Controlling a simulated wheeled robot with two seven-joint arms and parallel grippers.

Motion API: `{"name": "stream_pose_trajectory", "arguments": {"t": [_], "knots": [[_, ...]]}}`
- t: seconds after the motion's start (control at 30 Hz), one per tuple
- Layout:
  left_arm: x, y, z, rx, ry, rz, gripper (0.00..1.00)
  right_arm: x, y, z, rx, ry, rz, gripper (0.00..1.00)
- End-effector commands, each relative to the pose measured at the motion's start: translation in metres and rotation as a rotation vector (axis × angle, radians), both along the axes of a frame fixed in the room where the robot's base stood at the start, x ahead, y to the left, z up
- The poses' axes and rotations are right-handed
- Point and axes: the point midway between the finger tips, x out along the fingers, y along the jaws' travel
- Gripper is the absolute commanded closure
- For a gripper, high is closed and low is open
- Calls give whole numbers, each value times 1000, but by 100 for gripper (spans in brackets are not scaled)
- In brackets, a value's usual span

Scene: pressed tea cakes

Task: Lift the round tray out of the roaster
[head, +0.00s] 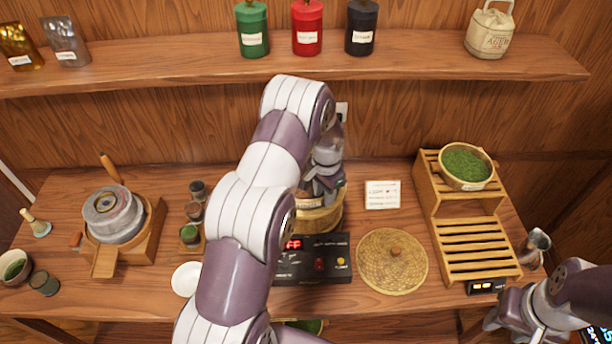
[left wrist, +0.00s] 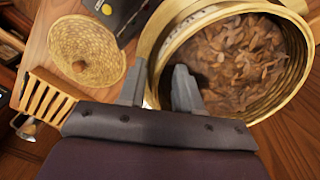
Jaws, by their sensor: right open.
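The round tray (left wrist: 158,58) has a pale woven rim and holds brown dried leaves (left wrist: 240,60). In the head view its round wooden wall (head: 318,222) shows behind the black control panel (head: 318,262) of the roaster, which has a red display. My left arm and gripper hide most of it there. My left gripper (left wrist: 158,80) points down at the tray with its two fingers apart, one on each side of the near rim. I cannot tell whether they press on it. My right gripper (head: 512,322) is open at the bottom right, away from the tray.
A round woven lid (head: 392,262) lies right of the roaster. A wooden slatted rack (head: 476,245) with a bowl of green leaves (head: 467,166) stands further right. A stone mill (head: 113,216), small jars and a white saucer (head: 186,279) are on the left. A shelf (head: 400,58) runs above.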

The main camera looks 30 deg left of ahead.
Motion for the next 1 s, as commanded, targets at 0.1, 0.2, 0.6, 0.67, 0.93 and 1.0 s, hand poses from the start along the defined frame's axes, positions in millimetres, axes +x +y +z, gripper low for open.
{"name": "stream_pose_trajectory", "arguments": {"t": [0.1, 0.2, 0.6, 0.67, 0.93, 1.0], "knots": [[1, 0, -3, 0, -2, 0, 66, 0, 0, 0, 0, 1, 0, 57], [1, 0, -3, 0, -2, 0, 66, 0, 0, -1, 0, 1, 0, 57], [1, 0, -2, 1, -4, 0, 100, 0, 0, 0, 0, 1, 0, 57], [1, 0, -2, 1, -4, 0, 100, 0, 0, -1, 0, 1, 0, 57], [2, 1, 21, 1, -8, 0, 100, 0, 0, -24, 0, 1, 0, 57], [2, 0, 35, 2, -9, 0, 100, 0, 0, -34, 0, 1, 0, 57]]}}
